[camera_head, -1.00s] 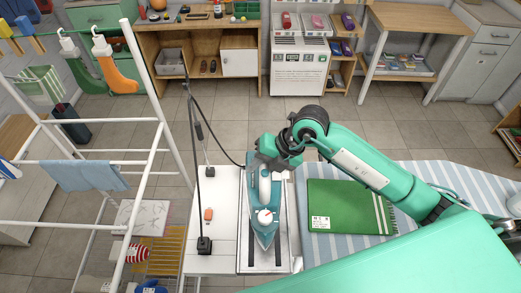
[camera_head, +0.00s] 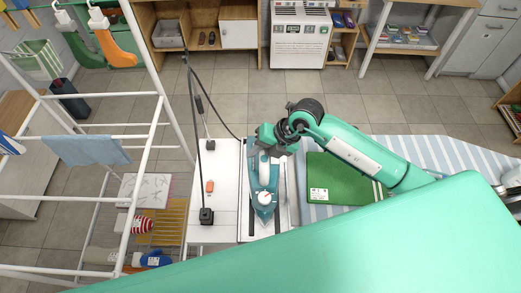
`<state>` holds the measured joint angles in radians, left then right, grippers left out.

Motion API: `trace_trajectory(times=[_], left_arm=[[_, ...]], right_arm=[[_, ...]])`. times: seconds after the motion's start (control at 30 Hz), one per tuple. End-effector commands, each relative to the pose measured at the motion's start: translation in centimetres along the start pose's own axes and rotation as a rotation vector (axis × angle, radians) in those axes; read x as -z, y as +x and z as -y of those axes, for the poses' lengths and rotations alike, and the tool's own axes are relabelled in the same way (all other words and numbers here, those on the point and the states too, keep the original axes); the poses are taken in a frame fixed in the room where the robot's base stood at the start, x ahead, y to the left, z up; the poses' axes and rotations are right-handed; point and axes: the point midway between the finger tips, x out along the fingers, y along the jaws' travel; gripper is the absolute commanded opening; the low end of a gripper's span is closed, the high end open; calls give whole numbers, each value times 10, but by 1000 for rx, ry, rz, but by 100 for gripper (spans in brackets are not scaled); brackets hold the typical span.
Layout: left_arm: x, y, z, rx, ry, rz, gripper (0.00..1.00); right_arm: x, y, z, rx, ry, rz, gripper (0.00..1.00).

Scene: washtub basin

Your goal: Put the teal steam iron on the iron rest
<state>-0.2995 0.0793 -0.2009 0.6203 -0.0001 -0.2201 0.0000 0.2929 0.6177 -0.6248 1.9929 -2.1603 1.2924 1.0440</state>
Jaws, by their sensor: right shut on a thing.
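The teal steam iron (camera_head: 264,203) is over the iron rest (camera_head: 245,230), a pale tray with dark strips at the end of the ironing board. Its tip points toward the bottom of the picture. I cannot tell whether its sole touches the rest. My right gripper (camera_head: 266,150) is at the rear end of the iron, shut on it; the fingertips are mostly hidden by the wrist. My left gripper is not in view.
A white surface with a cord stand (camera_head: 206,216) and an orange item (camera_head: 209,186) is left of the rest. A white drying rack (camera_head: 157,95) stands further left.

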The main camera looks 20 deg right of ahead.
Motion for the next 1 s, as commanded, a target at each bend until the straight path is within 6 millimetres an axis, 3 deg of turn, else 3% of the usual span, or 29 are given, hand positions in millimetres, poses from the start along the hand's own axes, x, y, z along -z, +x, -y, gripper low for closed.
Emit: trace_trajectory(times=[0.03, 0.1, 0.13, 0.53, 1.0], left_arm=[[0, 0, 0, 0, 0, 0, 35], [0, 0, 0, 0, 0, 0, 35], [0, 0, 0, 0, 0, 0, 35], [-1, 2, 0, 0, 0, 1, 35], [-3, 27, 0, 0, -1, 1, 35]], right_arm=[[0, 1, 1, 0, 0, 0, 32], [0, 0, 0, 1, 0, 0, 46], [0, 0, 0, 1, 0, 0, 48], [-1, -8, 0, 1, -1, 1, 48], [-1, -100, 1, 2, -1, 3, 48]])
